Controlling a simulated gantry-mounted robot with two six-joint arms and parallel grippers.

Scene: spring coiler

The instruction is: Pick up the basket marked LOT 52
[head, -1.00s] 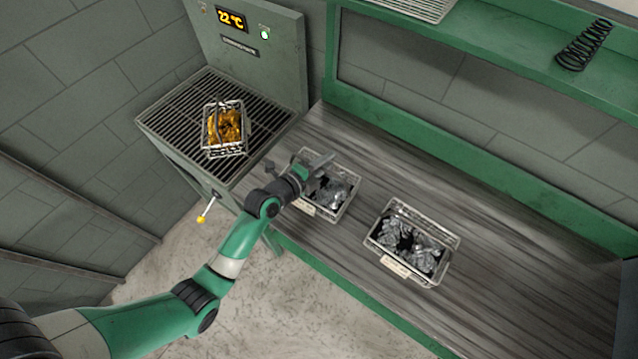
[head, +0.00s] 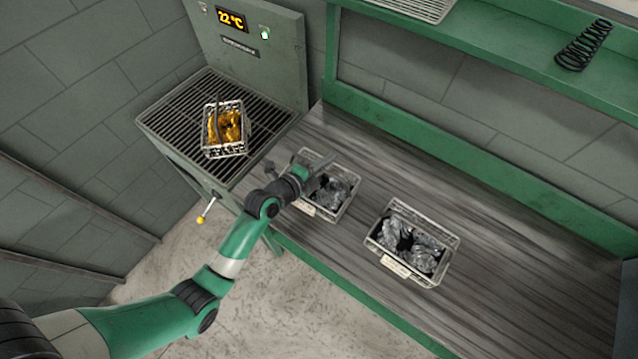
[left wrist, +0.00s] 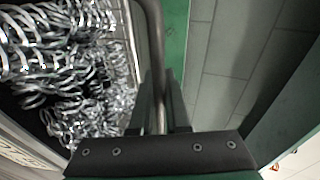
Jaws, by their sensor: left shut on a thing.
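Three wire baskets show in the head view. The left bench basket (head: 347,203) holds silver coiled springs and has a pale tag (head: 305,208) too small to read. My left gripper (head: 318,184) is at this basket and shut on its metal bar handle, which runs between the fingers in the left wrist view (left wrist: 162,105). The basket seems to rest on the bench. The right bench basket (head: 448,240) also holds silver springs and has an unreadable tag (head: 395,266). A third basket (head: 225,152) holds golden-brown springs. My right gripper is out of view.
The third basket stands on a slatted grate (head: 172,128) in front of a panel reading 22 °C (head: 232,19). A black spring (head: 583,45) lies on the green shelf (head: 510,42) above the bench. The bench top (head: 530,270) is clear to the right.

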